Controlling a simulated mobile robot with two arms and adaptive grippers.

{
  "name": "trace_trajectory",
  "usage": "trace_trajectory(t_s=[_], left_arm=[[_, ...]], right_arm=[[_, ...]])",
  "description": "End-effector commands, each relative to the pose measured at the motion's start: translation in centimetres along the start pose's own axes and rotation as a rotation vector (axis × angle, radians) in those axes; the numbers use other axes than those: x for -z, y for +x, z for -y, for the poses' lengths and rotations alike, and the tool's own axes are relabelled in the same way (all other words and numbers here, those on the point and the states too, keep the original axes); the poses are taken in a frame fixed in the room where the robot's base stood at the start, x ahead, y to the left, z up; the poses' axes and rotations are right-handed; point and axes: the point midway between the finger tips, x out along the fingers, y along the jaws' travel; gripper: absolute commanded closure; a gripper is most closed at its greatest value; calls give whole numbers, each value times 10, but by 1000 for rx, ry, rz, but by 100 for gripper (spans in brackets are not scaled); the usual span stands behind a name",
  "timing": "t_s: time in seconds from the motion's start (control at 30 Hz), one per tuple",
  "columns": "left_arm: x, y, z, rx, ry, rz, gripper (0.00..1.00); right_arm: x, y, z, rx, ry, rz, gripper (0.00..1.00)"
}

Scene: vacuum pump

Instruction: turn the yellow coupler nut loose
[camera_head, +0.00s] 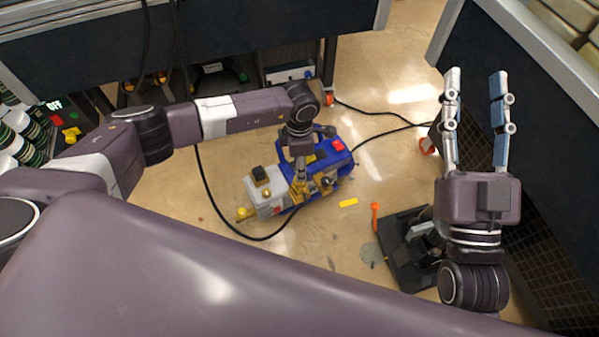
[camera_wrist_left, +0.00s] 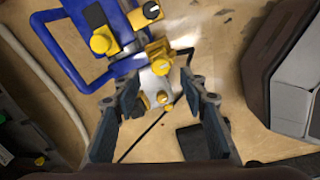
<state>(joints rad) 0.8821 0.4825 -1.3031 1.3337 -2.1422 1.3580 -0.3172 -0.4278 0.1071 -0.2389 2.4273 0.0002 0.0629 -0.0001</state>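The blue and grey vacuum pump (camera_head: 268,203) sits on the floor in the middle of the head view, with several yellow fittings. In the left wrist view a yellow fitting (camera_wrist_left: 160,55) on the pump lies just beyond and between my left fingertips. Another round yellow cap (camera_wrist_left: 103,40) is to its left. I cannot tell for sure which one is the coupler nut. My left gripper (camera_wrist_left: 160,82) points down at the pump with fingers apart; no contact is clear. In the head view its wrist hides part of the pump. My right gripper (camera_head: 475,90) is open and empty, away from the pump.
A yellow strip (camera_head: 348,202) and an upright orange-topped piece (camera_head: 375,214) are right of the pump. A black device (camera_head: 408,252) stands near my right arm. A black cable (camera_head: 215,205) curves around the pump. Dark benches (camera_head: 255,35) border the floor behind and right.

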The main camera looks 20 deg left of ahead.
Motion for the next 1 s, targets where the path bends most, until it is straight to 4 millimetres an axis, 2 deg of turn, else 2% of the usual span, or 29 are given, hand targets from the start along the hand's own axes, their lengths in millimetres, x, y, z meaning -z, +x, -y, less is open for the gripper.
trace_trajectory(t_s=[0.03, 0.13, 0.33, 0.5, 1.0], left_arm=[[0, -12, -2, -4, 1, 2, 61], [0, -31, -1, -3, 1, 2, 61], [0, -55, 0, 0, -1, -1, 61], [0, -60, 0, 1, -1, -1, 61], [-2, -59, 2, 5, 0, 5, 61]], right_arm=[[0, 0, 0, 0, 0, 0, 61], [0, 0, 0, 0, 0, 0, 61], [0, 0, 0, 0, 0, 0, 61], [0, 0, 0, 0, 0, 1, 61], [0, 0, 0, 0, 0, 0, 61]])
